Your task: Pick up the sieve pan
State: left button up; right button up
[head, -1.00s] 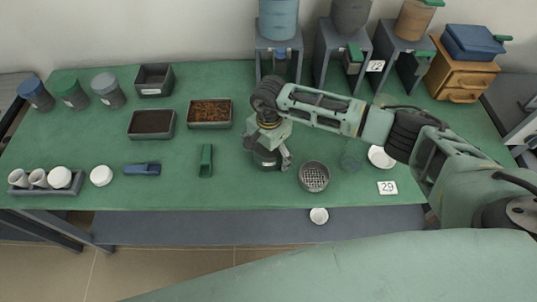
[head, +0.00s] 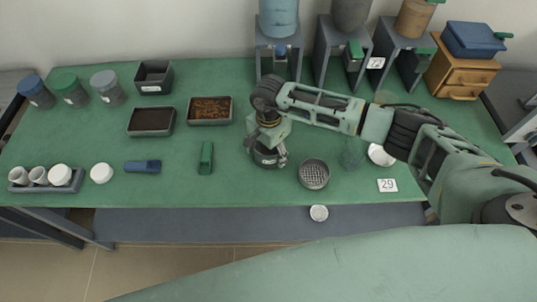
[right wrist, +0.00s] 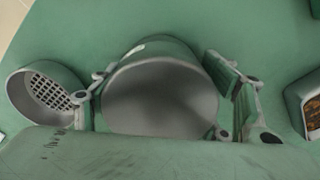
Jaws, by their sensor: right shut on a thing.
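The sieve pan (head: 266,160) is a plain grey round pan with a solid bottom, at the middle of the green table. In the right wrist view the sieve pan (right wrist: 160,97) fills the space between my fingers. My right gripper (head: 268,152) comes down over it from above and is shut on its sides. The pan appears to be at table level; I cannot tell whether it touches the table. A mesh-bottomed sieve (head: 314,174) stands just to the right, apart from the pan, and also shows in the right wrist view (right wrist: 47,92). My left gripper is not in view.
A green scoop (head: 205,158) and a blue scoop (head: 143,167) lie to the left. Soil trays (head: 209,110) stand behind. A white dish (head: 380,156) and a number card (head: 387,185) are to the right. Machines (head: 279,50) line the back.

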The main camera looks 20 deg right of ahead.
jog(key=shift+r, duration=0.15)
jog(key=shift+r+b, duration=0.55)
jog(key=shift+r, duration=0.4)
jog(key=shift+w+r+b, duration=0.1)
jog(key=shift+r+b, duration=0.3)
jog(key=shift+r, duration=0.55)
jog(key=d+r+b, duration=0.3)
jog(key=d+r, duration=0.4)
jog(key=d, duration=0.4)
jog(key=shift+s+d+b, duration=0.35)
jog(key=shift+b, duration=0.05)
